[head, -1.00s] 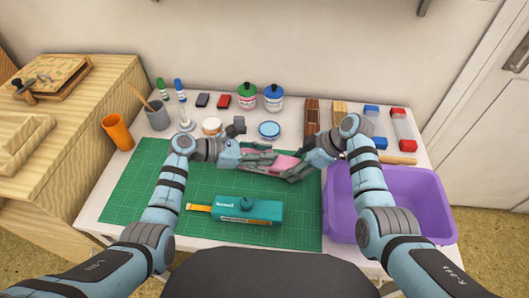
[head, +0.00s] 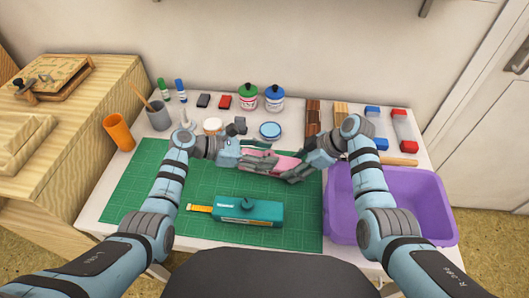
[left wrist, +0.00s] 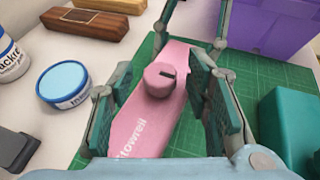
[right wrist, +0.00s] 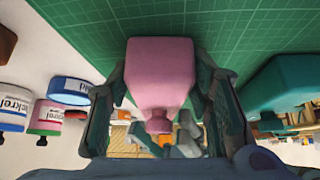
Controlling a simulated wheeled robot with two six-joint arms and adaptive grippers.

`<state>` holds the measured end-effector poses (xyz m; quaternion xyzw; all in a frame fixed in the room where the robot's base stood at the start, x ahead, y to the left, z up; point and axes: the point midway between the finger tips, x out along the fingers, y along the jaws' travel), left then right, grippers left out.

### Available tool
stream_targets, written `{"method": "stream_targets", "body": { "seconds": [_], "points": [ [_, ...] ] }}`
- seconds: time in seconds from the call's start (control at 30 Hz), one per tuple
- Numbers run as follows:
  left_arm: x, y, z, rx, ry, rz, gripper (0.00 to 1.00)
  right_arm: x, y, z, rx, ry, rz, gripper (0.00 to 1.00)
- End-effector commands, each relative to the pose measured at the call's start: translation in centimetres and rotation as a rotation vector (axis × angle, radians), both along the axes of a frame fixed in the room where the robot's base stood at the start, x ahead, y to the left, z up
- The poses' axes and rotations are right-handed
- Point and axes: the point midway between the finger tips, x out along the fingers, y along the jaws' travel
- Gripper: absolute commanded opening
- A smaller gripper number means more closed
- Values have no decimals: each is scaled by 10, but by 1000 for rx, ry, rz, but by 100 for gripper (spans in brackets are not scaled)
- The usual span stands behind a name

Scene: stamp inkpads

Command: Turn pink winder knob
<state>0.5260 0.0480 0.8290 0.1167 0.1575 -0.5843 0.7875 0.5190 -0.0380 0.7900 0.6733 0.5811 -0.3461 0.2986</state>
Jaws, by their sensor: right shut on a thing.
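The pink winder (head: 287,158) is held over the green mat between my two grippers. In the left wrist view its body (left wrist: 150,118) runs lengthwise, with the round pink knob (left wrist: 159,79) on its upper face. My left gripper (left wrist: 180,85) is open, with one finger on each side of the knob and body; the knob is not clamped. My right gripper (right wrist: 160,85) is shut on the pink winder's body, which fills the space between its fingers in the right wrist view. In the head view the fingers (head: 263,155) hide much of the winder.
A teal winder (head: 262,212) with a yellow tape end lies on the green cutting mat (head: 145,200) in front. A purple bin (head: 440,200) stands at the right. Ink jars (head: 273,97), a blue-lidded inkpad (head: 270,130) and wooden blocks stand behind.

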Motion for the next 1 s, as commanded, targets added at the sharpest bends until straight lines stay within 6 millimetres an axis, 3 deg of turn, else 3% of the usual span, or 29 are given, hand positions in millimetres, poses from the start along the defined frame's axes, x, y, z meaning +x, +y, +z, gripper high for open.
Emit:
{"method": "stream_targets", "body": {
  "seconds": [0.17, 0.6, 0.9, 0.93, 1.0],
  "points": [
    [-2, 6, 2, 0, -1, 1, 44, 0, 0, 0, -1, -1, -1, 22],
    [-29, 98, 42, 2, -1, 1, 44, 0, 0, 0, -1, 1, -1, 22],
    [-32, 107, 46, 0, 0, 0, 44, 0, 0, -1, -1, 1, -1, 22],
    [-32, 107, 46, 0, 0, 0, 44, 0, 0, -1, -1, 1, -1, 48],
    [-32, 106, 46, 0, 0, 0, 44, 0, 0, -1, -1, 1, -1, 59]
  ]
}}
